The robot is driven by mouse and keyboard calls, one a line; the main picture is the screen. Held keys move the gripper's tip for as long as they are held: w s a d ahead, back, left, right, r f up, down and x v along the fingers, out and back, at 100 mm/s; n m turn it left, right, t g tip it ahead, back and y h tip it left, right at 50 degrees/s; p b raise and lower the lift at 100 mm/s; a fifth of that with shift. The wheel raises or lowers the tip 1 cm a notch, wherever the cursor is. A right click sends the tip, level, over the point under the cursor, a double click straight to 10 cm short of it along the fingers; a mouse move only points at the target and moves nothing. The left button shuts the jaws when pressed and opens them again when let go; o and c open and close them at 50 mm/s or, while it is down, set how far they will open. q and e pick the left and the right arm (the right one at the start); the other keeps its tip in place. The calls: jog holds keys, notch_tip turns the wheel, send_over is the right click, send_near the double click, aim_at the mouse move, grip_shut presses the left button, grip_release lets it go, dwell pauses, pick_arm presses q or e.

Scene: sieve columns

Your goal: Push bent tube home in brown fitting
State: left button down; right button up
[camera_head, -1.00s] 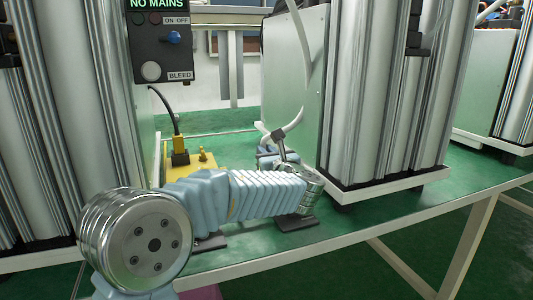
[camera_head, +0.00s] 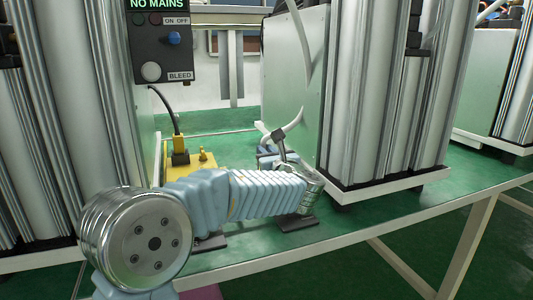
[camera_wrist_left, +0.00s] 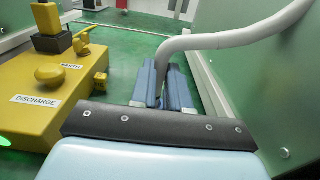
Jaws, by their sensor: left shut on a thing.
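The bent tube (camera_head: 291,128) is pale grey and curves down along the light green cabinet wall in the head view. In the left wrist view the bent tube (camera_wrist_left: 225,39) comes in from the upper right, bends, and drops between the blue fingers of my left gripper (camera_wrist_left: 163,88). The jaws are shut on the tube near its lower end. In the head view my left gripper (camera_head: 270,153) is small and partly hidden behind my own wrist. I cannot make out the brown fitting in either view, nor how the tube end sits. My right gripper is not in view.
A control box (camera_head: 160,45) reads NO MAINS. Tall metal columns (camera_head: 395,90) stand at the right.

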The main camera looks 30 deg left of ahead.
pick_arm(q)
jog(key=shift+f+b, duration=0.45)
jog(key=shift+f, duration=0.1)
jog(key=c, duration=1)
grip_release()
jog(key=shift+c, duration=0.2)
